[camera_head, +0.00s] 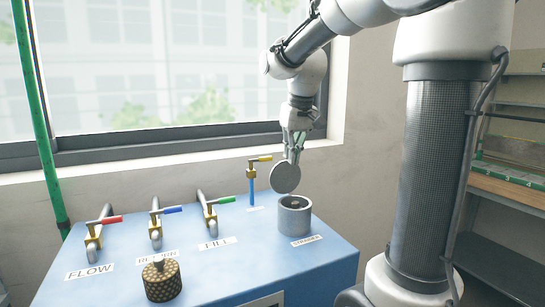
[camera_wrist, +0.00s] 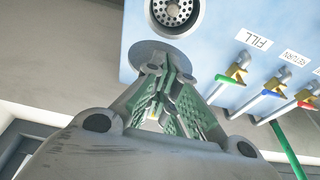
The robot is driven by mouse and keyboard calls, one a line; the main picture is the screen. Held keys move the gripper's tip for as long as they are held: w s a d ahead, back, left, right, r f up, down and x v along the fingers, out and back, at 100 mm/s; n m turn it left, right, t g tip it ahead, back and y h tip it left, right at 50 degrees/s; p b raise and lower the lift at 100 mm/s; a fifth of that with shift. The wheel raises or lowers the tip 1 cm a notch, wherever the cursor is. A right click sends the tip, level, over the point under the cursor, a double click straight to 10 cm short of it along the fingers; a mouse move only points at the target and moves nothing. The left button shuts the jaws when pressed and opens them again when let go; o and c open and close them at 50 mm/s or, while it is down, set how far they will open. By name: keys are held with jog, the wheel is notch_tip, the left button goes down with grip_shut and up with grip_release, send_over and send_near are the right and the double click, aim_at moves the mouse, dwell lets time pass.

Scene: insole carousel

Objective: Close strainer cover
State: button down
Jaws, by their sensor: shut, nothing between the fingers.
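The strainer (camera_head: 295,218) is a grey open-topped cylinder on the blue bench, with a label in front. It also shows from above in the wrist view (camera_wrist: 191,22), with a perforated disc inside. Its cover (camera_head: 285,178) is a flat grey round plate, steeply tilted above the strainer's left rim, leaving the mouth open. In the wrist view the cover (camera_wrist: 138,55) lies beside the mouth, partly behind the fingers. My gripper (camera_head: 292,160) points down, shut and empty, with its fingertips close to the cover. Whether they touch it I cannot tell.
Valves with red (camera_head: 110,219), blue (camera_head: 171,210) and green (camera_head: 225,200) handles stand left on the blue bench (camera_head: 225,265). A yellow-handled valve (camera_head: 252,172) stands behind the strainer. A perforated brass basket (camera_head: 161,280) stands at the front. Shelves (camera_head: 510,180) are at right.

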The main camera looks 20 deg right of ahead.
jog(key=w, duration=0.2)
jog(key=w+r, duration=0.2)
jog(key=w, duration=0.1)
jog(key=shift+w+a+r, duration=0.1)
jog(key=shift+w+r, duration=0.05)
jog(key=shift+w, duration=0.15)
jog(key=w+r+t, duration=0.1)
jog(key=w+r, duration=0.2)
jog(key=r, duration=0.2)
notch_tip(320, 180, down, 10)
jog(key=shift+s+a+r, duration=0.15)
jog(key=shift+a+r, duration=0.05)
